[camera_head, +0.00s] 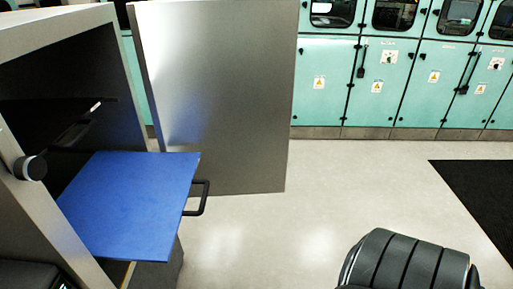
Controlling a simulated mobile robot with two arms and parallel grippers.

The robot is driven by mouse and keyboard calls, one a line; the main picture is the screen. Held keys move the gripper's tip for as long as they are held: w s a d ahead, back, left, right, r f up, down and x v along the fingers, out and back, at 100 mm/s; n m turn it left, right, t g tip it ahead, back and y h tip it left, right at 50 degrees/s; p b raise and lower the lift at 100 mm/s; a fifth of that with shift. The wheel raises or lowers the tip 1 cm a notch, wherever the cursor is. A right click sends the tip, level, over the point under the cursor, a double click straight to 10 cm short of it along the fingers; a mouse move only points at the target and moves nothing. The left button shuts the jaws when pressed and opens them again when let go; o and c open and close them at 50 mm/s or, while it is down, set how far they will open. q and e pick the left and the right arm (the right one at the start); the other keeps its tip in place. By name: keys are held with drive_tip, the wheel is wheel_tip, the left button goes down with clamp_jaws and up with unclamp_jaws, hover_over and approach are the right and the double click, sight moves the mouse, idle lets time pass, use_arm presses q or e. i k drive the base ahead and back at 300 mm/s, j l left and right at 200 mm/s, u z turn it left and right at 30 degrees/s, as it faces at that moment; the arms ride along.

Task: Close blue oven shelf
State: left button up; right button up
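The blue oven shelf (135,200) is a flat blue panel at the left. It is pulled out, with its right part sticking out past the oven's front opening. The grey oven (50,30) stands at the left edge with a dark inside. Its wide grey door (220,95) stands open behind the shelf. A black bar handle (206,197) shows at the shelf's right edge; I cannot tell whether it is fixed to the shelf or the door. Neither of my grippers is in view.
A second dark shelf or rack (75,125) shows inside the oven above the blue shelf. Pale green cabinets (400,90) line the back wall.

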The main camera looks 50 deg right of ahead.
sight(129, 206)
drive_tip(key=i+z, duration=0.2)
drive_tip(key=z, duration=0.2)
drive_tip(key=i+z, duration=0.2)
drive_tip(key=z, duration=0.15)
drive_tip(key=i+j+z, duration=0.15)
drive_tip(key=z, duration=0.25)
drive_tip(key=i+l+u, duration=0.1)
drive_tip(key=l, duration=0.35)
